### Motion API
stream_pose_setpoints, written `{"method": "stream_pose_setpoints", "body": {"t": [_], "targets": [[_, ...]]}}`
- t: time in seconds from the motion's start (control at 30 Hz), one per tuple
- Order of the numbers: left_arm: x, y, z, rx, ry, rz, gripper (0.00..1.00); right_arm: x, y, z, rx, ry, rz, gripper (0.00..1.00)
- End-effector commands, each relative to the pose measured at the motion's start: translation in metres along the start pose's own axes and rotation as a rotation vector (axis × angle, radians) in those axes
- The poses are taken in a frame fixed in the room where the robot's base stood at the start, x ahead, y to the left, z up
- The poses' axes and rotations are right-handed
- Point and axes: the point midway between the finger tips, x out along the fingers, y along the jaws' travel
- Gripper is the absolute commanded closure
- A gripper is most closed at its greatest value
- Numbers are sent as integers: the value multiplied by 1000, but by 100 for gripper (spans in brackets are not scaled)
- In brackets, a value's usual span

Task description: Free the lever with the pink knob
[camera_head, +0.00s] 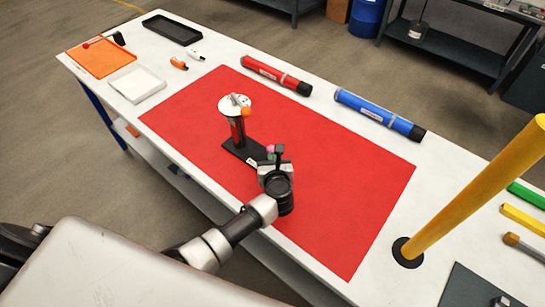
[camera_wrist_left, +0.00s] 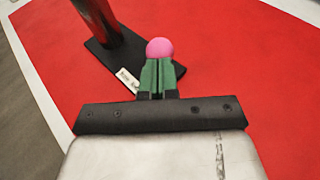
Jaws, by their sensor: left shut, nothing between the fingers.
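The pink knob (camera_head: 270,149) shows in the head view just beyond my left gripper (camera_head: 274,156). In the left wrist view the pink knob (camera_wrist_left: 159,48) sits right at the tips of my left gripper (camera_wrist_left: 157,68), whose green fingers are shut with nothing between them. I cannot tell whether the tips touch the knob. The lever's shaft is hidden. The pump stand has a black base (camera_head: 240,150), a dark red column (camera_head: 237,130) and a white round top (camera_head: 236,105) with an orange part (camera_head: 246,112). My right gripper is not in view.
The stand is on a red mat (camera_head: 330,190) on a white table. A red tube (camera_head: 276,76) and a blue tube (camera_head: 378,114) lie behind it. A yellow post (camera_head: 475,190) rises at right. Trays (camera_head: 137,84) are at the far left. The mat's right part is clear.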

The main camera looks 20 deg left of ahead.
Motion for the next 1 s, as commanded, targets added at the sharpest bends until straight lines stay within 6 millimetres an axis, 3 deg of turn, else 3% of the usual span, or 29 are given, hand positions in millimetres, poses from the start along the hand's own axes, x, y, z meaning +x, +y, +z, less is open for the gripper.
{"method": "stream_pose_setpoints", "body": {"t": [1.0], "targets": [[3,5,8,-71,76,-20,100,-11,0,-1,0,0,0,57]]}}
